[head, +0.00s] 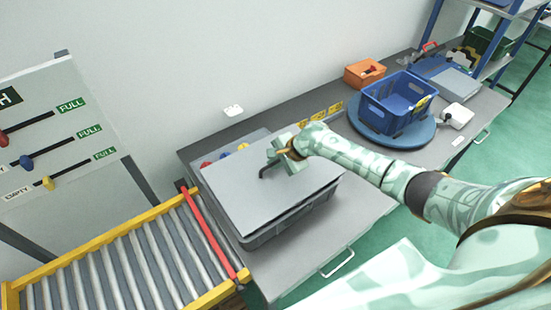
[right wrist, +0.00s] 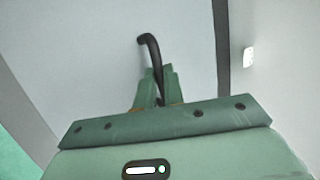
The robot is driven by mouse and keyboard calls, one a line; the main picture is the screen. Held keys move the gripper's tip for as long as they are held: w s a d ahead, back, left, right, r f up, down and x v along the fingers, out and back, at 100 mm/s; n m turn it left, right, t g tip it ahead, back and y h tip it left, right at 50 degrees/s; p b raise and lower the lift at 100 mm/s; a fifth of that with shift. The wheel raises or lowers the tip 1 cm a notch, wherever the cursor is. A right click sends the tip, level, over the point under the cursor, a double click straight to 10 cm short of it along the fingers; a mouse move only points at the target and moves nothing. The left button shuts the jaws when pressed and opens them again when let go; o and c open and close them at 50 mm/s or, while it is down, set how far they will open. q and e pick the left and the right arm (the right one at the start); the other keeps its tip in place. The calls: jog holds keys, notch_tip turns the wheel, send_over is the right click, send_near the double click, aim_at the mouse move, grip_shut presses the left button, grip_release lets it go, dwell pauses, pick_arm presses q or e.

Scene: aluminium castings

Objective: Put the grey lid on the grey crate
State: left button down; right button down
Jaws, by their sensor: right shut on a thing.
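The grey lid (head: 250,200) is a flat panel with a black bent handle (head: 267,170). It lies over the grey crate (head: 292,222), covering most of its top. The crate's wall shows below the lid's front and right edges. A dark line runs between lid and crate; I cannot tell whether the lid is fully seated. My right gripper (head: 277,162) is shut on the black handle. In the right wrist view the fingers (right wrist: 158,92) pinch the handle (right wrist: 150,52) above the lid's surface (right wrist: 185,55). My left gripper is not in view.
Red, blue and yellow objects (head: 225,155) sit behind the lid. A roller conveyor (head: 130,265) with yellow rails adjoins at left. A blue crate (head: 398,100) stands on a round blue turntable (head: 365,130). An orange bin (head: 365,73) is behind. The bench front (head: 350,215) is clear.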

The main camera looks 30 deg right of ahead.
jog(key=shift+a+f, duration=0.15)
jog(key=shift+f, duration=0.25)
jog(key=shift+a+f, duration=0.1)
jog(key=shift+f, duration=0.15)
pick_arm(q)
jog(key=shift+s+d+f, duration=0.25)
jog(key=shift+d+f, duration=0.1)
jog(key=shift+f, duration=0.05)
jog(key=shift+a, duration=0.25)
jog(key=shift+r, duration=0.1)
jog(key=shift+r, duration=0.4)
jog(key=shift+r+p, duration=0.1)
jog(key=shift+p, duration=0.25)
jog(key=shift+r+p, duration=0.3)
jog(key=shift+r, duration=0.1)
